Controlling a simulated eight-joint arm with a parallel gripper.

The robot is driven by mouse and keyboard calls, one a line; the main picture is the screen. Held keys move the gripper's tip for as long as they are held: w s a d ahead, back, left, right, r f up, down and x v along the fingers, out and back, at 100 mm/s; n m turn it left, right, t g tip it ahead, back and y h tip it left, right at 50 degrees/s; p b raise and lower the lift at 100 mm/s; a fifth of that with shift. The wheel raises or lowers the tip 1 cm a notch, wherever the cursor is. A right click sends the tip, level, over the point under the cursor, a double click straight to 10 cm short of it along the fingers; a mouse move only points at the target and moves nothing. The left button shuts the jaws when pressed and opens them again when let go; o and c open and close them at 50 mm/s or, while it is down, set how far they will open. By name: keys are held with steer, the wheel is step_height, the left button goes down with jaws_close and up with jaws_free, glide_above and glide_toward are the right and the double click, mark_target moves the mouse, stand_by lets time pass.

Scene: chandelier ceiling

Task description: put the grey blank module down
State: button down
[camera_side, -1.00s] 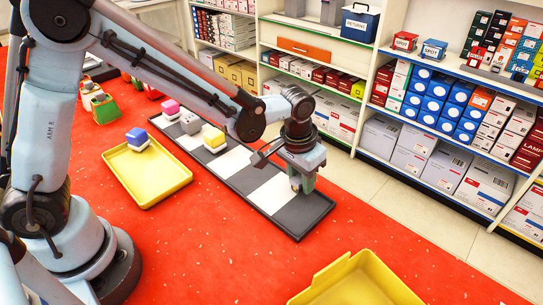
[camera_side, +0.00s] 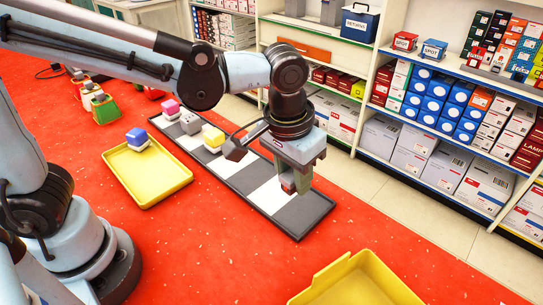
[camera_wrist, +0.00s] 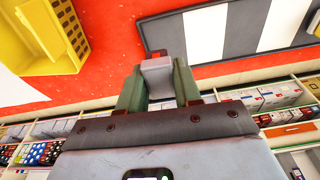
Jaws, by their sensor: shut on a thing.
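My gripper (camera_side: 293,182) is raised above the near end of the black-and-white strip (camera_side: 312,212). In the wrist view its green fingers (camera_wrist: 158,84) are shut on a pale grey module (camera_wrist: 157,76), which sticks out past the fingertips. The module's far end is darker with a red patch; I cannot tell whether that is part of it. In the side view the held module is mostly hidden by the fingers. Another grey module (camera_side: 190,123) stands on the strip between a pink one (camera_side: 171,108) and a yellow-topped one (camera_side: 213,138).
A yellow tray (camera_side: 150,185) with a blue-topped module (camera_side: 137,138) lies left of the strip. A yellow bin (camera_side: 355,280) stands at the front; it also shows in the wrist view (camera_wrist: 38,55). Stocked shelves (camera_side: 450,130) line the back right. The strip's near cells are bare.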

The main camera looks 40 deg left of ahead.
steer(key=a, duration=0.9)
glide_above(246, 169)
steer(key=shift+n, duration=0.3)
steer(key=f, duration=0.4)
steer(key=s+f, duration=0.1)
steer(key=f, duration=0.1)
steer(key=shift+d+f, duration=0.2)
steer(key=shift+d, duration=0.15)
steer(key=shift+w+a+f, duration=0.25)
steer(key=shift+a+f, duration=0.05)
steer(key=shift+a, duration=0.1)
steer(key=shift+f, duration=2)
steer(key=shift+f, duration=0.15)
steer(key=c, duration=0.8)
jaws_free()
